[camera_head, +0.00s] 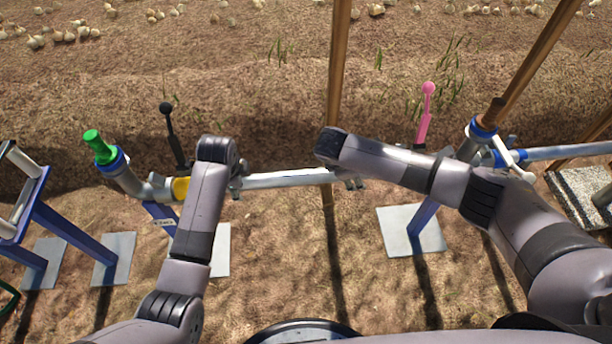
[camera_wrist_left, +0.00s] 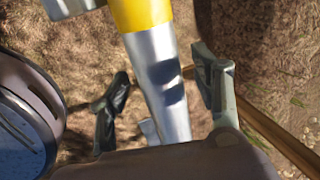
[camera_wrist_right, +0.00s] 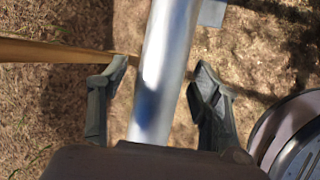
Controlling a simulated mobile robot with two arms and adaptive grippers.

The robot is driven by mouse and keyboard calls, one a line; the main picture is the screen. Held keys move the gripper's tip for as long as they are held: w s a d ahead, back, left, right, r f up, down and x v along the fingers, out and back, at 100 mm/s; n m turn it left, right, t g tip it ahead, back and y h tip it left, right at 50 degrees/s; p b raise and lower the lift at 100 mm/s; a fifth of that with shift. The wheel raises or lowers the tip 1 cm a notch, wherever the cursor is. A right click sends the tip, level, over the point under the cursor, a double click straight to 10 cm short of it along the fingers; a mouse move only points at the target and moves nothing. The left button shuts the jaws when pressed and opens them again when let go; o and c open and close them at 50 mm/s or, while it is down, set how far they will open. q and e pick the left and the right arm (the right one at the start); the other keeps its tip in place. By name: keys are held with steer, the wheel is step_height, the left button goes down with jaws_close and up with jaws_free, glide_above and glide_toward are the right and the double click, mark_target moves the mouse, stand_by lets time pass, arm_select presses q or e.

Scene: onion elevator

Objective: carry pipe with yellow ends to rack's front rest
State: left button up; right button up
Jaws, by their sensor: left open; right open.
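The silver pipe (camera_head: 285,180) runs level across the middle of the head view. Its yellow left end (camera_head: 181,188) shows beside the left elbow pipe; its right end is hidden behind my right arm. My left gripper (camera_head: 240,180) is at the pipe's left part. In the left wrist view the pipe (camera_wrist_left: 160,85) lies between the open fingers (camera_wrist_left: 165,97), below the yellow end (camera_wrist_left: 142,12). My right gripper (camera_head: 350,183) is at the pipe's right part. In the right wrist view the pipe (camera_wrist_right: 168,50) passes between its open fingers (camera_wrist_right: 160,95).
A green-capped elbow pipe (camera_head: 128,180) and black lever (camera_head: 170,130) stand left. A pink lever (camera_head: 426,110) and blue-collared pipe (camera_head: 570,152) are right. A blue frame with silver bars (camera_head: 35,190) stands far left. A wooden pole (camera_head: 338,70) rises behind the pipe.

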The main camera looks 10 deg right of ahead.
arm_select(q)
steer(key=shift+w+f, duration=0.1)
steer(key=shift+f, duration=0.15)
arm_select(e)
steer(key=shift+d+f, duration=0.1)
steer(key=shift+f, duration=0.15)
arm_select(q)
steer(key=shift+c, duration=0.4)
arm_select(e)
steer(key=shift+c, duration=0.4)
arm_select(q)
jaws_close()
arm_select(e)
jaws_close()
steer(key=shift+w+r, duration=0.1)
